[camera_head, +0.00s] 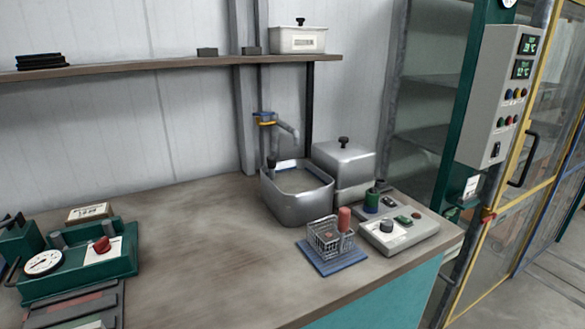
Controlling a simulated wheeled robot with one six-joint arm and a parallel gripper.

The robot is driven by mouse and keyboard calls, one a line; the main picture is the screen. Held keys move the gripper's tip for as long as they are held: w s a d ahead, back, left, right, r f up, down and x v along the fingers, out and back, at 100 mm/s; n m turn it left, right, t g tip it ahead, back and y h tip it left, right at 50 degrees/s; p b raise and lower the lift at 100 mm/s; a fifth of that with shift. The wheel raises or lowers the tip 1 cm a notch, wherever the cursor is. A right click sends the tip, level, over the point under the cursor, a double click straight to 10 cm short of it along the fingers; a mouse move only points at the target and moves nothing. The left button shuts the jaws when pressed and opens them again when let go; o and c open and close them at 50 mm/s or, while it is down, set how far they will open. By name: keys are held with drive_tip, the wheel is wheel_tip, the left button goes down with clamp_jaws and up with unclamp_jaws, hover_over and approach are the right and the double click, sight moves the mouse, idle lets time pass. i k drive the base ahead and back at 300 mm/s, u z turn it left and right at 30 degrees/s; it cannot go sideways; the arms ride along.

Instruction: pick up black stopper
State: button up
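I cannot tell for certain which dark object is the black stopper. A small black upright piece (272,162) stands at the left rim of the open metal basin (296,206), below the tap. Black knobs top the white box (299,22) and the lidded metal container (344,142). My gripper is not in view.
A wire basket (328,237) with a red-handled item stands on a blue mat (333,260). A control box (399,231) is beside it. A green device with a gauge (80,262) is at left. The middle of the worktop (200,250) is clear. The shelf (150,66) overhangs the back.

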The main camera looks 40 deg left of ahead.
sight(271, 160)
drive_tip(key=u, duration=0.25)
drive_tip(key=i, duration=0.65)
drive_tip(key=u, duration=1)
drive_tip(key=i, duration=0.55)
drive_tip(key=u, duration=0.55)
